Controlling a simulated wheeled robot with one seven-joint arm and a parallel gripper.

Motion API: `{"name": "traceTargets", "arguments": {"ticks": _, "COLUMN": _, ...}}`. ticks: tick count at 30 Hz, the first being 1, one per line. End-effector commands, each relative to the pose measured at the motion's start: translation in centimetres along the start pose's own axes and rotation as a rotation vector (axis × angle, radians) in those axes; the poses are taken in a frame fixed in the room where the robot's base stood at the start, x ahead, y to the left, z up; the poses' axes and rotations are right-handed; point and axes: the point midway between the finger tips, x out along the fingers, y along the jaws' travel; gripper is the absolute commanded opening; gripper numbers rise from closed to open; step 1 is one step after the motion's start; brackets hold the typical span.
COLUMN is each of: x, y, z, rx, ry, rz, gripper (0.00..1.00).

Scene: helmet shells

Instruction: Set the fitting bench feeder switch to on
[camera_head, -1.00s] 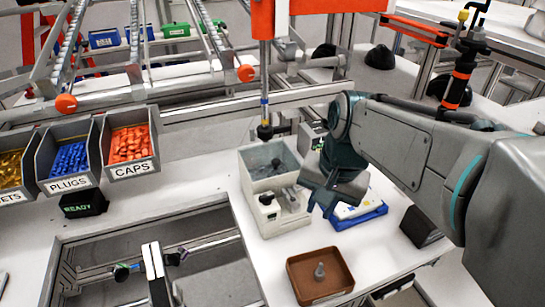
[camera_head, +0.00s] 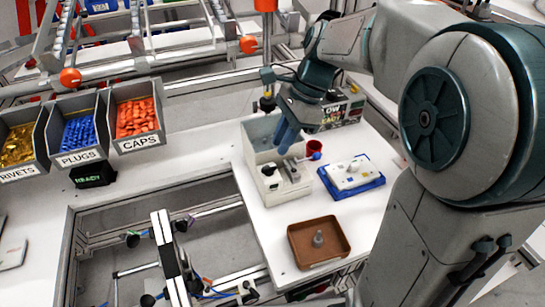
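A pale grey box-shaped unit (camera_head: 252,140), probably the bench feeder, stands on the white bench. It has an open bin at the back and a lower white block (camera_head: 272,188) in front with small dark parts on top. I cannot make out which part is the switch or how it is set. My gripper (camera_head: 287,140) hangs over the right side of the unit's bin, its blue-grey fingers pointing down. It hides part of the bin. I cannot tell whether the fingers touch the unit or how far apart they are.
A red cup (camera_head: 314,147) and a blue tray with a white part (camera_head: 352,174) stand right of the unit. A brown tray (camera_head: 318,243) with a grey peg is in front. A boxed display (camera_head: 343,108) is behind. Bins of caps (camera_head: 136,117) and plugs (camera_head: 80,136) stand left.

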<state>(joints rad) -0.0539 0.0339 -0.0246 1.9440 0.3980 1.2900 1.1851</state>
Motion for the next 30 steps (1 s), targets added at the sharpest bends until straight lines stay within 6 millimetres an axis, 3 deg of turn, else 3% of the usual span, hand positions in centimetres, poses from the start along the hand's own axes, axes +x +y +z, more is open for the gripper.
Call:
{"name": "traceTargets", "arguments": {"ticks": 6, "x": 4.1, "y": 0.1, "z": 0.1, "rx": -0.001, "ry": 0.000, "rz": 0.004, "gripper": 0.19}}
{"name": "traceTargets", "arguments": {"ticks": 12, "x": 5.8, "y": 0.0, "z": 0.0, "rx": -0.001, "ry": 0.001, "rz": 0.000, "gripper": 0.19}}
{"name": "traceTargets", "arguments": {"ticks": 22, "x": 6.1, "y": 0.0, "z": 0.0, "rx": -0.001, "ry": 0.001, "rz": -0.001, "gripper": 0.19}}
{"name": "traceTargets", "arguments": {"ticks": 24, "x": 6.1, "y": 0.0, "z": 0.0, "rx": -0.001, "ry": 0.002, "rz": -0.001, "gripper": 0.00}}
{"name": "traceTargets", "arguments": {"ticks": 30, "x": 6.1, "y": 0.0, "z": 0.0, "rx": -0.002, "ry": 0.001, "rz": -0.001, "gripper": 0.00}}
